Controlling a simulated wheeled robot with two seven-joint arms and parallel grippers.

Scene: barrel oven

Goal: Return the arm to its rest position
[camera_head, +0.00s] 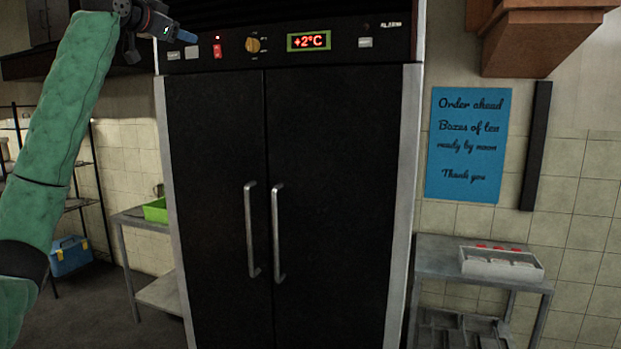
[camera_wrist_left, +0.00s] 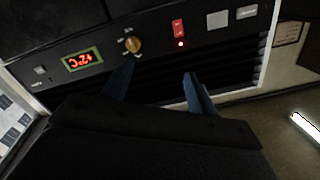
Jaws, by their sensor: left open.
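My left arm, in a green padded sleeve, rises along the left side of the head view. Its gripper (camera_head: 188,37) is at the upper left, near the left end of the control panel of a tall black cabinet (camera_head: 215,180). In the left wrist view the gripper's two blue fingers (camera_wrist_left: 158,82) are apart with nothing between them. The panel's yellow knob (camera_head: 253,45) and red switch (camera_head: 217,50) are just beyond the fingers. The knob (camera_wrist_left: 133,45) and the lit red switch (camera_wrist_left: 178,28) also show in the wrist view. My right gripper is not in view.
The cabinet display (camera_head: 310,41) reads +2°C, and both doors are shut. A side table (camera_head: 450,262) at the right holds a white tray (camera_head: 500,268). A green bin (camera_head: 156,210) sits on a table at the left. A wooden hood (camera_head: 530,40) overhangs at the upper right.

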